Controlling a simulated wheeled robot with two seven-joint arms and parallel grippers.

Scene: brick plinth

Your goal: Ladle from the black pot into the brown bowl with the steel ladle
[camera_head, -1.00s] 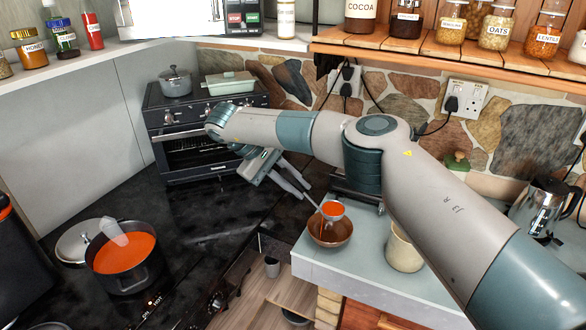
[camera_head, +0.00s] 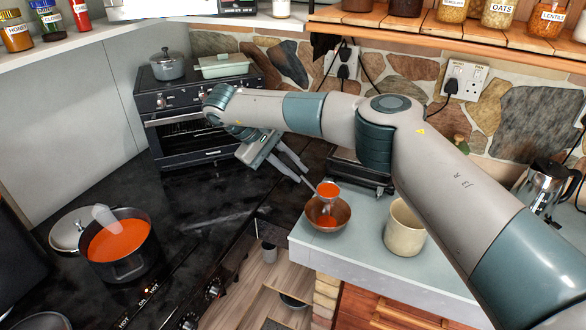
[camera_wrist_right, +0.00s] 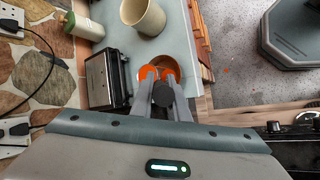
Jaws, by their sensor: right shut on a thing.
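The black pot (camera_head: 127,270) stands on the dark hob at left, holding orange-red soup; a pale translucent shape shows at its rim. The brown bowl (camera_head: 345,218) sits on the grey counter's near left corner, with some red in it. My right gripper (camera_head: 303,177) is shut on the steel ladle (camera_head: 317,189), up and left of the bowl. The ladle's cup, filled with red soup, is over the bowl; any tilt is hard to tell. In the wrist view the right gripper (camera_wrist_right: 157,76) covers part of the brown bowl (camera_wrist_right: 192,66). My left gripper is out of view.
A cream mug (camera_head: 404,230) stands right of the bowl. A toaster (camera_wrist_right: 105,78) is behind, by the stone wall. The pot's lid (camera_head: 66,232) lies beside the pot. A floor gap separates hob and counter.

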